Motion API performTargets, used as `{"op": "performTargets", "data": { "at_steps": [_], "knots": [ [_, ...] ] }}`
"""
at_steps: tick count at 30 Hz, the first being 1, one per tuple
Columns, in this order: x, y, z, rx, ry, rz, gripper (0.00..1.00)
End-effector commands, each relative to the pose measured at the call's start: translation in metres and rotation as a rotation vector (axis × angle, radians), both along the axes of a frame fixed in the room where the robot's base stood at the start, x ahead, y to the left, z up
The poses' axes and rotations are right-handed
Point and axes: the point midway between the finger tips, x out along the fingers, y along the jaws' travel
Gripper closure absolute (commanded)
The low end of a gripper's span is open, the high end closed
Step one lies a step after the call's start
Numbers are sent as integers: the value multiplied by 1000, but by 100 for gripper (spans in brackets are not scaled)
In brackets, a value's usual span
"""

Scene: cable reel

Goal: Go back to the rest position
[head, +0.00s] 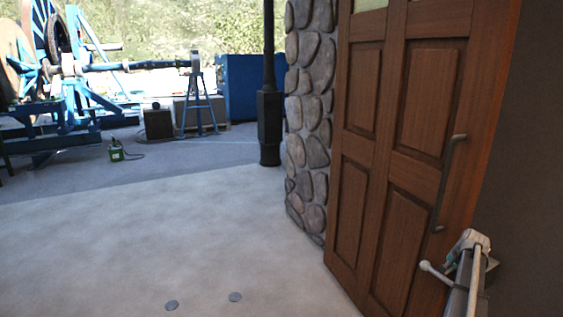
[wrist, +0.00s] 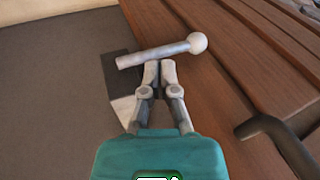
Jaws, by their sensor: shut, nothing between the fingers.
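My gripper (wrist: 159,70) shows in the wrist view with its teal body at the bottom. Its two grey fingers are together at the tips, with nothing between them. A pale grey lever with a ball end (wrist: 165,50) lies just beyond the fingertips. Whether they touch it I cannot tell. In the head view the ball-ended lever (head: 437,274) is at the lower right, in front of the wooden door (head: 365,150). Grey parts crowd around it there, and I cannot clearly separate my gripper from them.
The door's long dark handle (head: 447,185) is close by; it also shows in the wrist view (wrist: 280,140). A stone pillar (head: 310,120) stands left of the door. The pale floor (head: 150,235) is open. Blue reel machinery (head: 70,90) stands at the back left.

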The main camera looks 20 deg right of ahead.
Motion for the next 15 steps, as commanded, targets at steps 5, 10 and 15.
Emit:
{"op": "performTargets", "data": {
  "at_steps": [5, 10, 15],
  "knots": [
    [18, 43, 4, -3, 21, 73, 100],
    [38, 104, 8, -10, 56, 181, 100],
    [55, 171, 12, -21, 94, 302, 100]
  ]
}}
